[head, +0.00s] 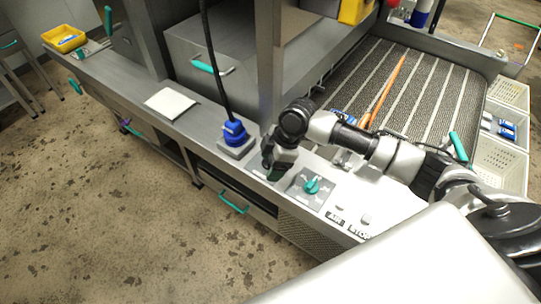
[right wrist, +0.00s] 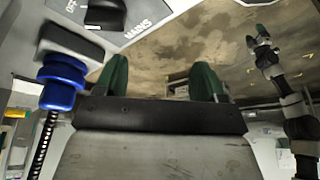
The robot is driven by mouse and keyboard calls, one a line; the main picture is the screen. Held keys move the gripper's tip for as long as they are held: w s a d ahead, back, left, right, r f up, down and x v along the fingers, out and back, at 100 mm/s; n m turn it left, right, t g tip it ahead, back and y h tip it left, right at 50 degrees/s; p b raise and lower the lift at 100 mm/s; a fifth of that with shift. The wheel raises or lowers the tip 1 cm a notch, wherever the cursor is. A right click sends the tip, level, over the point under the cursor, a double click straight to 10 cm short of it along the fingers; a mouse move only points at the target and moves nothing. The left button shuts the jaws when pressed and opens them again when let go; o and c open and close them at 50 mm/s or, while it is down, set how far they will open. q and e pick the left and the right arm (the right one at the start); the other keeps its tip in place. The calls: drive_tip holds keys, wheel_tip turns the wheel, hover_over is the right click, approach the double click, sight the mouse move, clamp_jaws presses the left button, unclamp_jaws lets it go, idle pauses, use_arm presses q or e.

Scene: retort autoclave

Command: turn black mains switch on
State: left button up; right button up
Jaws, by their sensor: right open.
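The black mains switch (right wrist: 104,14) is a rotary knob on a grey plate at the top of the right wrist view, cut by the frame edge. The words OFF and MAINS show beside it. In the head view my right gripper hides it. My right gripper (head: 276,170) is over the console beside the blue plug, fingers pointing down. In the right wrist view its two green fingers (right wrist: 160,78) are apart with nothing between them. The knob is off to one side of them. My left gripper (right wrist: 257,37) shows small in the right wrist view, its green tips apart and empty.
A blue plug (head: 235,132) with a black cable stands left of my right gripper. A teal rotary switch (head: 312,185) is on the right, near the AIR and STOP labels. A white pad (head: 171,103) lies farther left. A ribbed conveyor (head: 420,95) is behind.

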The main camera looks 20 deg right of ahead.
drive_tip(key=w+d+r, duration=0.4)
drive_tip(key=w+d, duration=0.1)
drive_tip(key=d, duration=0.1)
drive_tip(key=p+x, duration=0.1)
drive_tip(key=x, duration=0.9)
drive_tip(key=shift+f, duration=0.1)
drive_tip(key=c, duration=0.9)
drive_tip(key=shift+p, duration=0.3)
